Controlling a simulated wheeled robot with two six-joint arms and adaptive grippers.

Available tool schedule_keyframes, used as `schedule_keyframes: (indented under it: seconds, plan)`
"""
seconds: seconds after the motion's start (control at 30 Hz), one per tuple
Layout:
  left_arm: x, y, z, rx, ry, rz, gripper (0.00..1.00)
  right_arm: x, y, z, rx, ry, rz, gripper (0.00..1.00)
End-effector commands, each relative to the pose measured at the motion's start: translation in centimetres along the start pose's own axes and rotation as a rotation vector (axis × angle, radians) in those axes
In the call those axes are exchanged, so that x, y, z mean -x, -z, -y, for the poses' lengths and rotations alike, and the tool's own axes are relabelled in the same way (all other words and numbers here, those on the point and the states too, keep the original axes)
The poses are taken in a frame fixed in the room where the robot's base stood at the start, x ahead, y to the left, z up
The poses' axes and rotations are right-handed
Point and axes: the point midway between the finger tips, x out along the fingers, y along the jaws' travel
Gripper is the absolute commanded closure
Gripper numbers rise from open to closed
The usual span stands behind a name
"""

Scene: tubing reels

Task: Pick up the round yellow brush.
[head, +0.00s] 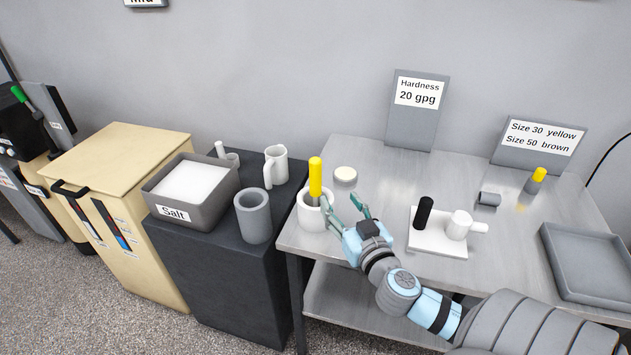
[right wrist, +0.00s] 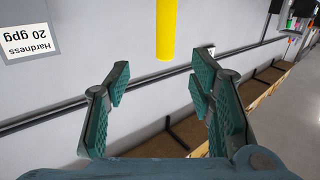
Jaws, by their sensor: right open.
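The round yellow brush (head: 315,177) stands upright in a white cup (head: 312,218) at the left end of the metal table. Only its yellow upper part shows; its lower end is hidden in the cup. My right gripper (head: 343,202) is open and empty, just right of the brush, with its fingers pointing toward the upper left. In the right wrist view the yellow brush (right wrist: 166,28) hangs at the top of the picture, beyond the open fingers (right wrist: 158,80) and between their lines. My left gripper is not in view.
A white board (head: 437,243) with a black-handled piece and a white mug is to the right. A second yellow-topped piece (head: 539,175) stands farther right. A dark cabinet with a salt bin (head: 205,200) and grey cup (head: 253,216) adjoins the left.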

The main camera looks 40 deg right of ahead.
Motion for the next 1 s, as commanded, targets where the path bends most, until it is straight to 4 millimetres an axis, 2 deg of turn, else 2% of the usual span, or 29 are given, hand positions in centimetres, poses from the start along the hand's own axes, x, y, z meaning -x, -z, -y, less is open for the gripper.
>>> schedule_keyframes:
  seconds: [0.07, 0.3, 0.53, 0.7, 0.8, 0.97, 1.0]
  plan:
    - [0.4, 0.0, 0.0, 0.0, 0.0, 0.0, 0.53, -1.2, 1.2, 0.3, -0.013, 0.022, -0.033, 0.51]
    - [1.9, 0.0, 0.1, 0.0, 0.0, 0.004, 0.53, -7.3, 1.5, 0.5, -0.021, 0.021, -0.032, 0.51]
    - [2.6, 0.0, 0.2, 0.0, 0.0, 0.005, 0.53, -10.7, 1.0, 0.6, -0.02, 0.021, -0.029, 0.51]
    - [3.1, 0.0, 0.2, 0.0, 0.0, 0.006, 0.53, -13.9, 0.6, 0.7, -0.018, 0.021, -0.03, 0.51]
    - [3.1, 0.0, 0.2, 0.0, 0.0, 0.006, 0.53, -14.5, 0.5, 0.8, -0.018, 0.022, -0.028, 0.51]
    - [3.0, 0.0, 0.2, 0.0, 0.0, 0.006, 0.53, -14.5, 0.4, 0.8, -0.017, 0.022, -0.028, 0.51]
    - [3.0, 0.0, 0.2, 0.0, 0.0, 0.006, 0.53, -14.5, 0.4, 0.8, -0.017, 0.022, -0.028, 0.57]
